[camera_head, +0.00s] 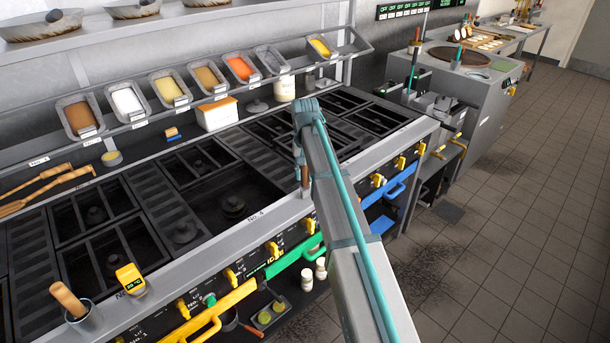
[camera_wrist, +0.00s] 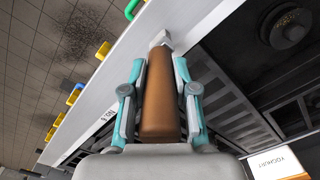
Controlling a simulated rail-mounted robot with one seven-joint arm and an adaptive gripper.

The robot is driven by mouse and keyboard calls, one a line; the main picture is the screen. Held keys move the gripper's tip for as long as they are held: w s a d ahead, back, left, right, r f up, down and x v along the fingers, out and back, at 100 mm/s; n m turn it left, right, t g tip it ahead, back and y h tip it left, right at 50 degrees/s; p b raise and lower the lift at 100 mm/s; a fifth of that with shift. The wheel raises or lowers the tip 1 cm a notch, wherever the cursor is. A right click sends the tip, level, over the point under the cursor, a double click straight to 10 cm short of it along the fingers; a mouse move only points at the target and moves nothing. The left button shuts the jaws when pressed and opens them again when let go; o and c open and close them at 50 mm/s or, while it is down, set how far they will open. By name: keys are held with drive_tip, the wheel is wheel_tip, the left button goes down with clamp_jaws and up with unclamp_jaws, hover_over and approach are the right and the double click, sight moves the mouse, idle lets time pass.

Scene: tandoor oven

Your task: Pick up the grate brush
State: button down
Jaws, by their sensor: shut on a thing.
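The grate brush shows as a brown wooden handle (camera_wrist: 158,95) with a pale metal end (camera_wrist: 161,40) in the wrist view. My gripper (camera_wrist: 157,78) has its teal and grey fingers on both sides of the handle and is shut on it. In the head view, a small brown part of the handle (camera_head: 305,176) shows below the end of my arm, near the front edge of the range. My arm hides most of the gripper there. The bristles cannot be made out.
The black range grates (camera_head: 235,200) lie left of my arm. Yellow knobs and a green handle (camera_head: 295,256) line the range front. A white yoghurt box (camera_head: 217,114) stands behind, below a row of food trays. Tiled floor (camera_head: 500,220) is open at right.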

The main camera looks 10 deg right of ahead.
drive_tip(key=shift+r, duration=0.55)
drive_tip(key=s+d+r+b, duration=0.2)
drive_tip(key=s+d+r, duration=0.1)
drive_tip(key=s+r, duration=0.8)
drive_tip(key=shift+s+d+r, duration=0.15)
drive_tip(key=shift+s+r, duration=0.25)
drive_tip(key=shift+s, duration=0.95)
drive_tip(key=c, duration=1.5)
unclamp_jaws()
clamp_jaws()
drive_tip(key=shift+d, duration=0.1)
